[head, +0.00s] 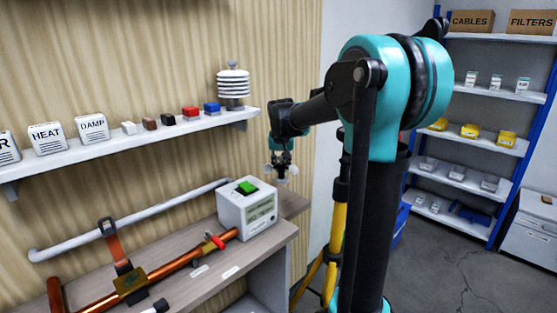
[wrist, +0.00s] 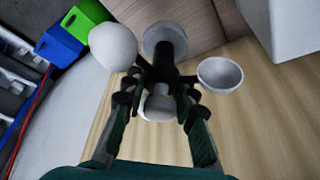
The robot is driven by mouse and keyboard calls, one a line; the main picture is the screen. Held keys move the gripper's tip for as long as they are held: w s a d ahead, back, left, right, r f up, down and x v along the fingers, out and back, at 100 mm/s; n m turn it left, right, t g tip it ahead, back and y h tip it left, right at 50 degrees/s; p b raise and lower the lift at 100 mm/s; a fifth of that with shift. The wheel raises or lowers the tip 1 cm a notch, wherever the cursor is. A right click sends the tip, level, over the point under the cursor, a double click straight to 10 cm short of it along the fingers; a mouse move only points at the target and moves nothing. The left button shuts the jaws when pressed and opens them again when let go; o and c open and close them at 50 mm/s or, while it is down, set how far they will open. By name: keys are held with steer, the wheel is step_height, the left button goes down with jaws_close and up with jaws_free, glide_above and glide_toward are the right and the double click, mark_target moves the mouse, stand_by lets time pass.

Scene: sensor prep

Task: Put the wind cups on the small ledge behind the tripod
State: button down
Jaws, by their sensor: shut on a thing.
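The wind cups show in the wrist view as white cups on a dark hub (wrist: 165,78), with one white cup (wrist: 220,75) at the right. My gripper (wrist: 159,92) is shut on the hub between its two fingers. In the head view my gripper (head: 281,163) points down, with small pale cups (head: 293,170) at its tip, in the air above the bench's far end. The tripod (head: 331,245) has yellow legs and is partly hidden by my arm. A brown wooden ledge (head: 292,203) shows beyond the white meter box, below my gripper; its far part is hidden.
The white meter box (head: 247,208) with a green button stands on the bench close to my gripper. A wall shelf (head: 150,133) with labelled blocks and a white louvred sensor (head: 233,84) is at the upper left. Blue and green bins (wrist: 62,42) are left in the wrist view.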

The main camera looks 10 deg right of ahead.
steer(key=shift+w+f, duration=0.25)
steer(key=shift+f, duration=3.8)
steer(key=shift+f, duration=0.55)
steer(key=c, duration=1.1)
jaws_free()
steer(key=shift+c, duration=0.2)
steer(key=shift+o, duration=0.4)
steer(key=o, duration=0.4)
steer(key=shift+r, duration=0.1)
